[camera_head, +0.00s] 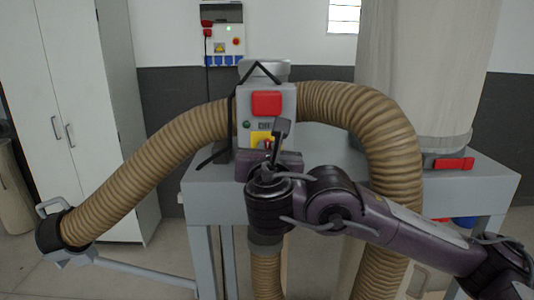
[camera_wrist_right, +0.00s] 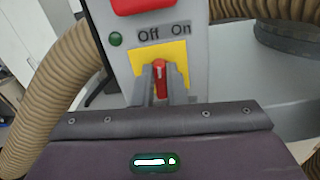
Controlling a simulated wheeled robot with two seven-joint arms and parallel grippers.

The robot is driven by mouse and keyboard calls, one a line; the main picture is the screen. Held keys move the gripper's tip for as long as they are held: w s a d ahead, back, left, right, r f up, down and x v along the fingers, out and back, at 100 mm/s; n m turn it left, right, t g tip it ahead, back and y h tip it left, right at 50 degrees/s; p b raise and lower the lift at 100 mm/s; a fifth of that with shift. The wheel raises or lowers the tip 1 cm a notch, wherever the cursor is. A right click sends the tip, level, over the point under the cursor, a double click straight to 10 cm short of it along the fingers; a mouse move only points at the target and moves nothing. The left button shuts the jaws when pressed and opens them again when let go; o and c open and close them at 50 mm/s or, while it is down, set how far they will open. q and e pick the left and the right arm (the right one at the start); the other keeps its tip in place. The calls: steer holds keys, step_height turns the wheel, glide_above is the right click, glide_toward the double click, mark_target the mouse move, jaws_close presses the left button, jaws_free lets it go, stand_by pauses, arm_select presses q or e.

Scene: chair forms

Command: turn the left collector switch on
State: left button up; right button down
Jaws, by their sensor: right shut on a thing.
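A grey control box (camera_head: 283,104) with a red cover (camera_head: 267,104) stands on the grey machine stand. Its front has a yellow plate (camera_wrist_right: 179,50) with a red switch knob (camera_wrist_right: 160,70), below the labels "Off" and "On" (camera_wrist_right: 164,32). The knob points roughly upright in the right wrist view, with a pale mark near its top. My right gripper (camera_wrist_right: 160,82) has a finger on each side of the knob and is shut on it. In the head view the right gripper (camera_head: 269,147) partly hides the plate and knob. My left gripper is not in view.
A ribbed brown hose (camera_head: 150,160) runs left from the box, and another (camera_head: 385,130) curves down at the right. A green lamp (camera_wrist_right: 115,39) sits left of the labels. A grey table top (camera_head: 212,187) lies below. A white cabinet (camera_head: 85,90) stands left.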

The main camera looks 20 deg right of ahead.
steer(key=shift+s+d+f+m+b, duration=0.15)
steer(key=shift+f+m+b, duration=0.1)
steer(key=shift+m+b, duration=2.3)
steer(key=shift+w+d+f+m+b, duration=0.1)
steer(key=shift+d+f+m+b, duration=0.1)
steer(key=shift+m+b, duration=2.4)
steer(key=shift+s+d+f+m+b, duration=0.1)
steer(key=shift+f+m+b, duration=0.15)
steer(key=shift+m+b, duration=2.3)
steer(key=shift+m+p, duration=0.7)
steer(key=shift+m, duration=0.1)
steer(key=c, duration=1.5)
jaws_free()
steer(key=shift+r, duration=0.1)
steer(key=shift+o, duration=0.2)
